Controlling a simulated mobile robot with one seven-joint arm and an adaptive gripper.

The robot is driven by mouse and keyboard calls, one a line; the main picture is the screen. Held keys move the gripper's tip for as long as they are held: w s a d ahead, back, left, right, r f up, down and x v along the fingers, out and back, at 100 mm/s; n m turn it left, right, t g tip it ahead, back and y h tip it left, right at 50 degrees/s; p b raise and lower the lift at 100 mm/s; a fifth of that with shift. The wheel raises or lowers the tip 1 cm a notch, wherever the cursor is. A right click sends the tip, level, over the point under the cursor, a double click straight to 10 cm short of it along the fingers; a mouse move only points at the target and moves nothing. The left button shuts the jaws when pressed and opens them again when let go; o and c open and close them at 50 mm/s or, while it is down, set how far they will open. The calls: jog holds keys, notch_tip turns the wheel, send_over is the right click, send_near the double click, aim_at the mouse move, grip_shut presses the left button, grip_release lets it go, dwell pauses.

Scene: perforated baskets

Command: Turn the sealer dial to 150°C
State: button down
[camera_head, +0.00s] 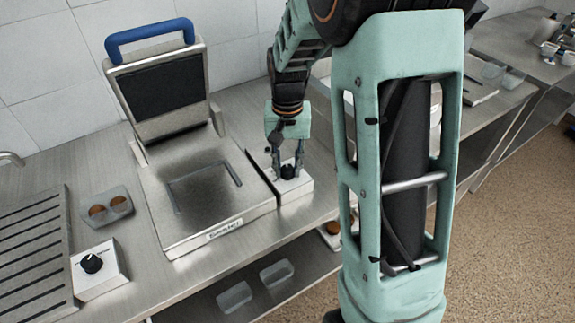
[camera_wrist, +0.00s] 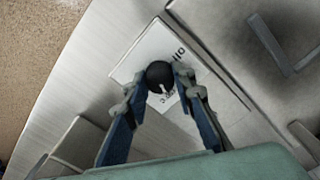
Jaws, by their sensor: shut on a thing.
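The sealer (camera_head: 205,190) stands on the steel counter with its lid raised and a "Sealer" label on its front edge. A white control box (camera_head: 297,187) with a black dial (camera_head: 288,172) sits against its right side. My gripper (camera_head: 288,170) reaches down from above with its fingers around the dial. In the wrist view the black dial (camera_wrist: 160,75) has a white pointer mark, and my gripper (camera_wrist: 155,85) is shut on it with a finger on each side. The lettering on the box (camera_wrist: 152,45) is partly hidden, so the temperature set cannot be read.
A second white box with a black dial (camera_head: 91,263) stands at the left front, beside a slatted grey panel (camera_head: 35,255). A small container with brown round items (camera_head: 108,207) lies left of the sealer. Clear containers (camera_head: 235,297) stand on the shelf below.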

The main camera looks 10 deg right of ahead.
aim_at(288, 168)
jog(key=shift+m, duration=0.6)
jog(key=c, duration=1.6)
grip_release()
jog(key=shift+r, duration=0.1)
notch_tip(288, 168, up, 12)
